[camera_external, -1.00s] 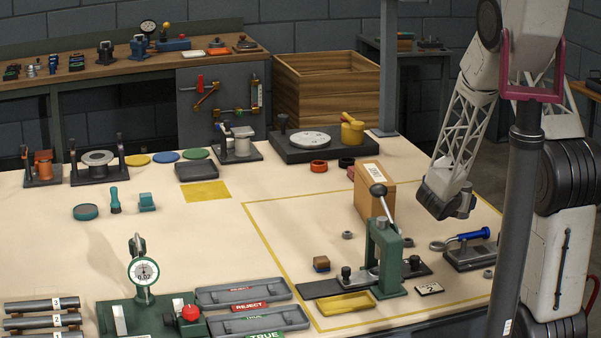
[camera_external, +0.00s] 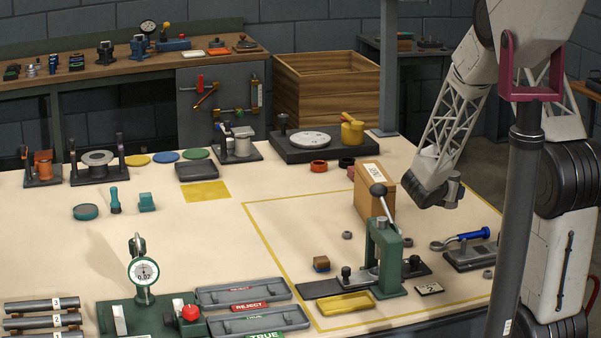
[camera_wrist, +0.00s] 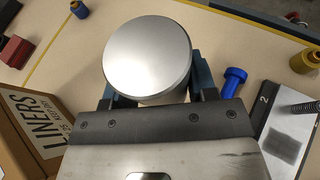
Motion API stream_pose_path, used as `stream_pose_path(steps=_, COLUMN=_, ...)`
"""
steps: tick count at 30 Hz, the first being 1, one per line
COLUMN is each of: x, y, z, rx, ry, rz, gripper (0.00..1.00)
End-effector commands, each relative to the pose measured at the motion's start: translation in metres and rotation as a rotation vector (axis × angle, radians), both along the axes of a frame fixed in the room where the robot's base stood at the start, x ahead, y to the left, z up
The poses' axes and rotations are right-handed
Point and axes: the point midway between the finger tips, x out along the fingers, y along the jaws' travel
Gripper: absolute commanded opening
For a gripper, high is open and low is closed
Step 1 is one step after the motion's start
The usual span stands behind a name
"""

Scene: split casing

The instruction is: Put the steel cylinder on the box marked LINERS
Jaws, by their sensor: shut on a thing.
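The steel cylinder (camera_wrist: 147,52) shows its flat round face in the wrist view. My gripper (camera_wrist: 154,92) is shut on it, with a dark blue finger on either side. The brown box marked LINERS (camera_wrist: 22,125) is at the lower left of the wrist view, with its label in sight. In the external view the box (camera_external: 374,197) stands upright on the bench, a pale label on top. My gripper (camera_external: 452,190) is in the air to the right of the box, apart from it. The fingers and cylinder are too small there to tell apart clearly.
A green lever press (camera_external: 384,258) stands in front of the box. A blue-handled tool (camera_external: 470,237) lies on a dark stand at the right. A yellow tray (camera_external: 344,304) and small rings lie nearby.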

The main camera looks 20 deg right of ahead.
Motion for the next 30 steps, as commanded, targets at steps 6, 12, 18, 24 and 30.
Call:
stream_pose_path(steps=6, x=0.008, y=0.033, z=0.028, rx=0.000, ry=-0.005, rz=-0.023, gripper=0.00)
stream_pose_path(steps=12, x=0.012, y=0.061, z=0.049, rx=0.000, ry=-0.006, rz=-0.045, gripper=0.00)
stream_pose_path(steps=18, x=0.012, y=0.090, z=0.069, rx=0.001, ry=-0.005, rz=-0.067, gripper=0.00)
stream_pose_path(steps=24, x=0.010, y=0.119, z=0.087, rx=0.000, ry=-0.004, rz=-0.086, gripper=0.00)
stream_pose_path(steps=30, x=0.007, y=0.144, z=0.103, rx=0.000, ry=-0.004, rz=-0.103, gripper=0.00)
